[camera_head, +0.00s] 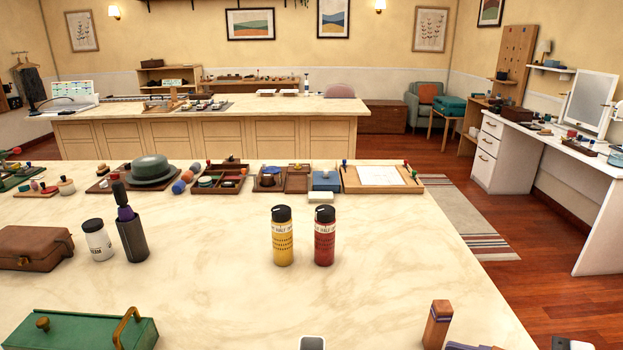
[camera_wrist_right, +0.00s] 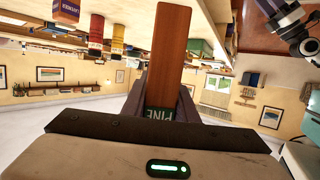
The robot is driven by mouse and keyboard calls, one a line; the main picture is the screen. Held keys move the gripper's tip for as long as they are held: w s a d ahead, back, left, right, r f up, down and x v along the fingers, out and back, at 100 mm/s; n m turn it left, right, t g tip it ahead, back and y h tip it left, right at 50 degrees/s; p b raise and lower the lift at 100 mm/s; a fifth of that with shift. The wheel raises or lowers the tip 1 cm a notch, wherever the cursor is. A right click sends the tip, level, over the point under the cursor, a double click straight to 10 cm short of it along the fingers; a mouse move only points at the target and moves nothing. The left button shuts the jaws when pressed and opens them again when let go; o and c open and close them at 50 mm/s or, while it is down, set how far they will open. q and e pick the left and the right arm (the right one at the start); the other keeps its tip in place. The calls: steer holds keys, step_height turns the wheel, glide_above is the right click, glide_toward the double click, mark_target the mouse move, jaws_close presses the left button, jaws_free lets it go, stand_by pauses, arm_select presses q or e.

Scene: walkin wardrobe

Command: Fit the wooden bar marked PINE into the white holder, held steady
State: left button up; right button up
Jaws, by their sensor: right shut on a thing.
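The wooden bar marked PINE (camera_wrist_right: 170,55) is reddish brown and fills the middle of the right wrist view, its dark green label near the fingers. My right gripper (camera_wrist_right: 162,95) is shut on the bar's labelled end. In the head view a wooden piece with a purple-grey band (camera_head: 437,326) shows at the bottom right; I cannot tell for certain whether it is that bar. A small whitish piece (camera_head: 312,343) is cut off by the bottom edge; it may be the white holder. Part of my left gripper (camera_wrist_right: 297,28) shows in the right wrist view, its jaws unclear.
A yellow bottle (camera_head: 282,236) and a red bottle (camera_head: 325,236) stand mid-table. A green box (camera_head: 75,330) is at the front left. A dark tumbler (camera_head: 131,238), white jar (camera_head: 97,242) and brown case (camera_head: 33,248) stand left. The marble top right of the bottles is clear.

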stand_by(0.3)
steer(key=w+a+n+g+y+b, duration=0.1)
steer(key=w+a, duration=0.3)
steer(key=a, duration=0.4)
steer(key=w+a+n+g+y+b, duration=0.1)
steer(key=w+a+n+g+b, duration=0.2)
steer(key=a, duration=0.5)
steer(key=w+a+f+n+g+b, duration=0.1)
steer(key=w+a+n+g+b, duration=0.1)
steer(key=a, duration=0.6)
steer(key=w+g+b, duration=0.1)
steer(key=w+b, duration=0.1)
steer(key=w, duration=0.1)
steer(key=shift+w+n+g+y, duration=0.3)
steer(key=shift+w+g+y, duration=0.1)
